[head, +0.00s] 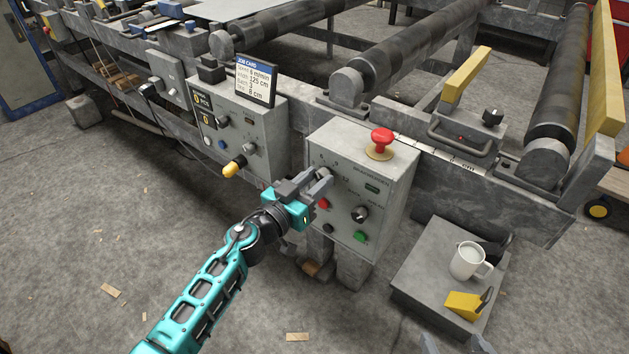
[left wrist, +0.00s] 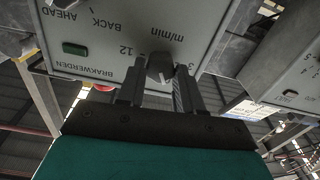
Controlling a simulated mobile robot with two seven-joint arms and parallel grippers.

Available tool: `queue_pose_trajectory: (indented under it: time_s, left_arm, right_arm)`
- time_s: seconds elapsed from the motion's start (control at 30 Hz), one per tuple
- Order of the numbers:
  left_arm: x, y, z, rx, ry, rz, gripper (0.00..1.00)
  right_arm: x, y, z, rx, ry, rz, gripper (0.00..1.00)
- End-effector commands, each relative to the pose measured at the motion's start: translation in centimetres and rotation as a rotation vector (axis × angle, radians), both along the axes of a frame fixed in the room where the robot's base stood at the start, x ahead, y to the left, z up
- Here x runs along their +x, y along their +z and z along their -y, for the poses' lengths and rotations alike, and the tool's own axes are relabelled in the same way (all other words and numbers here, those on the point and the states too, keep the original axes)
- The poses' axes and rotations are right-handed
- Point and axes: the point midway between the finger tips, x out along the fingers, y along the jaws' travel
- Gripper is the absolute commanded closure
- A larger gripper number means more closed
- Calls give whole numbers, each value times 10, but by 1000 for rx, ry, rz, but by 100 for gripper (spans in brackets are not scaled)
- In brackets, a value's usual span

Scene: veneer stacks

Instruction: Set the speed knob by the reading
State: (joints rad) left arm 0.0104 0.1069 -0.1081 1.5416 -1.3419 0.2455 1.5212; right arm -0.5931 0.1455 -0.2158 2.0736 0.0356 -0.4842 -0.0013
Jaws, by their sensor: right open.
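The job card (head: 256,82) stands on the left control box; its small print seems to include "6 m/min". The speed knob (left wrist: 160,67) is dark and sits on the right control box (head: 366,148), by the printed "m/min", "12" and "3". My left gripper (head: 322,180) is at this box's upper left and hides the knob in the head view. In the left wrist view its fingers (left wrist: 160,88) flank the knob; I cannot tell whether both touch it. The knob's pointer is not clear. My right gripper (head: 456,346) shows only its fingertips, apart and empty.
The right box carries a red mushroom button (head: 382,140), a black knob (head: 360,213) and a green button (head: 360,237). A white mug (head: 467,260) and a yellow object (head: 463,304) sit on a grey block.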

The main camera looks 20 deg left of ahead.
Motion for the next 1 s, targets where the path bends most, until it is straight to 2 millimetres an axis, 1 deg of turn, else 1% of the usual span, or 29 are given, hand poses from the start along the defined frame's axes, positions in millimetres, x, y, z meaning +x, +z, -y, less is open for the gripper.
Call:
queue_pose_trajectory:
  time_s: [0.03,0.27,0.47,0.67,0.87,1.0]
  left_arm:
    - [0,0,0,0,0,0,73]
    - [0,0,0,0,-1,0,95]
    - [0,0,0,10,-1,4,95]
    - [0,1,0,72,-1,26,95]
    - [0,1,0,205,-1,73,95]
    - [-1,0,1,324,-1,116,95]
  right_arm:
    - [0,0,0,0,0,1,16]
    - [1,1,0,-2,2,3,16]
    - [1,1,1,-7,5,4,16]
    - [1,4,2,-9,7,6,16]
    - [1,6,2,-9,5,6,16]
    - [1,8,2,-9,4,6,16]
